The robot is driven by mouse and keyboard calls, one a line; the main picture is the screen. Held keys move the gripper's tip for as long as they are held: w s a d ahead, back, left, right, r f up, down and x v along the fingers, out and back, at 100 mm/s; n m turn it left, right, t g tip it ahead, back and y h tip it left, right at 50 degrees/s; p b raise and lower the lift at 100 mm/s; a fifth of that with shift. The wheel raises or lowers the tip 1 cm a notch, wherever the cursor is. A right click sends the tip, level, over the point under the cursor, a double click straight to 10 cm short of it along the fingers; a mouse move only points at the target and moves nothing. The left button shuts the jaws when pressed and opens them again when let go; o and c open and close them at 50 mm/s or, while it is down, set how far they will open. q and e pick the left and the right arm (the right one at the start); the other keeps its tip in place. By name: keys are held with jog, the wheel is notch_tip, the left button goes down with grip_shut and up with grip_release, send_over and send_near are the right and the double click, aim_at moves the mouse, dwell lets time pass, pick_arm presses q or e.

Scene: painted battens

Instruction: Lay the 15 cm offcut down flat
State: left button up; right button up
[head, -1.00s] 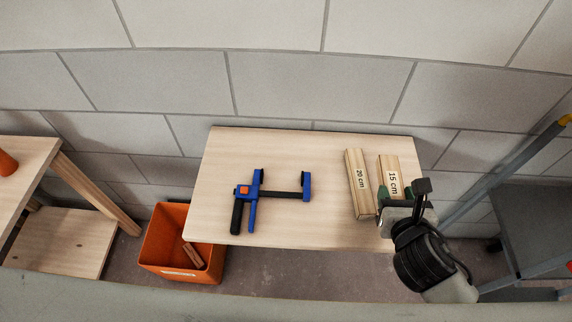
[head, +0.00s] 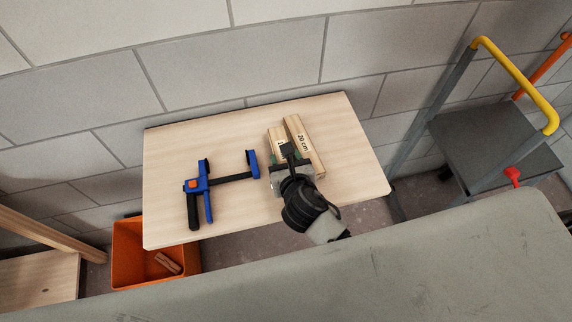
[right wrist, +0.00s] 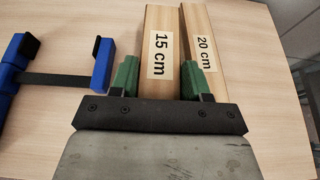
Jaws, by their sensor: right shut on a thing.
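The 15 cm offcut (head: 275,139) is a pale wooden batten with its label facing up; it also shows in the right wrist view (right wrist: 160,52). My right gripper (head: 287,160) is shut on it near its front end, with green fingers (right wrist: 163,76) on both sides. The offcut lies lengthwise over the table, left of the 20 cm offcut (head: 304,140) and close beside it. I cannot tell whether it touches the table. The gripper hides its front part in the head view. My left gripper is not in view.
A blue and black clamp (head: 204,190) lies on the wooden table (head: 345,165), left of the offcuts. The table's right side is clear. An orange bin (head: 125,262) with wood scraps stands below left. A step ladder with a yellow rail (head: 515,75) stands at the right.

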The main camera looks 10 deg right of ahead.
jog(key=shift+f, duration=1.3)
jog(key=o, duration=0.7)
jog(key=shift+f, duration=0.1)
